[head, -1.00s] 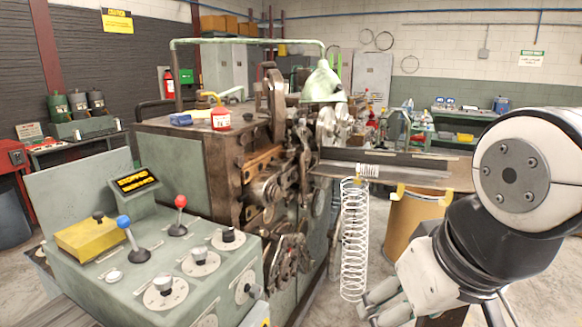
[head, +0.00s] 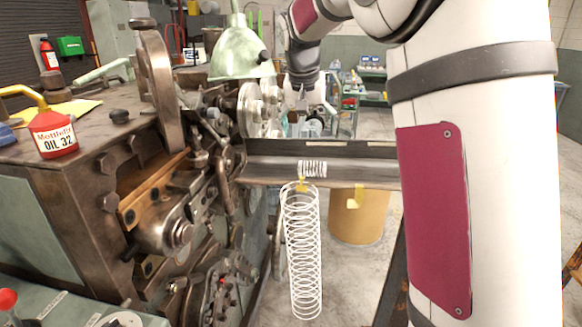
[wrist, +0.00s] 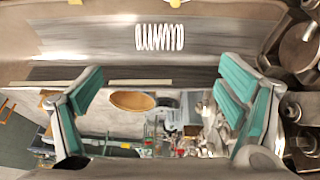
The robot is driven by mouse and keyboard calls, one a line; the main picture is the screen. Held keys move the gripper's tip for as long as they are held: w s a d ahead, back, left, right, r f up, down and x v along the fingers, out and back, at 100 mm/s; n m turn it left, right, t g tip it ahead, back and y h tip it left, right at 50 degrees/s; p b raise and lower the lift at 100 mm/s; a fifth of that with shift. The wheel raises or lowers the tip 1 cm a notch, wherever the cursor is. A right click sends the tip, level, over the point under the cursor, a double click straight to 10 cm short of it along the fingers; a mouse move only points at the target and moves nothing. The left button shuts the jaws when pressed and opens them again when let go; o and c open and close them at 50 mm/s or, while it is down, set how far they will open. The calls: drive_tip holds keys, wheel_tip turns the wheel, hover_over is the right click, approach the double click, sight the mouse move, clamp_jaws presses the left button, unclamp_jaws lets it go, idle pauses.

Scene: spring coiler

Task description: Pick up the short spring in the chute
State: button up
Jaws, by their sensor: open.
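The short spring (head: 313,169), a small white coil, lies on its side in the metal chute (head: 365,173). In the wrist view the short spring (wrist: 159,37) lies across the upper middle, on the grey chute floor (wrist: 85,42). My gripper (head: 308,106) is above and behind the chute in the head view, its fingers pointing down. In the wrist view my gripper (wrist: 160,85) is open and empty, its teal-padded fingers wide apart. The spring lies beyond the fingertips in that view, untouched.
A long white spring (head: 302,255) hangs below the chute by a yellow clip. The coiling machine (head: 100,175) stands left of it, with a green lamp (head: 240,52) above. A tan drum (head: 358,215) stands under the chute.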

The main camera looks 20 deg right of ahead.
sight(312, 162)
drive_tip(key=x, duration=0.9)
drive_tip(key=shift+w+d+f+p, duration=0.1)
drive_tip(key=shift+w+d+p, duration=0.15)
drive_tip(key=shift+p, duration=0.1)
drive_tip(key=shift+p+x, duration=0.35)
drive_tip(key=shift+x, duration=2)
drive_tip(key=shift+w, duration=0.15)
drive_tip(key=shift+c, duration=0.5)
drive_tip(key=c, duration=1.1)
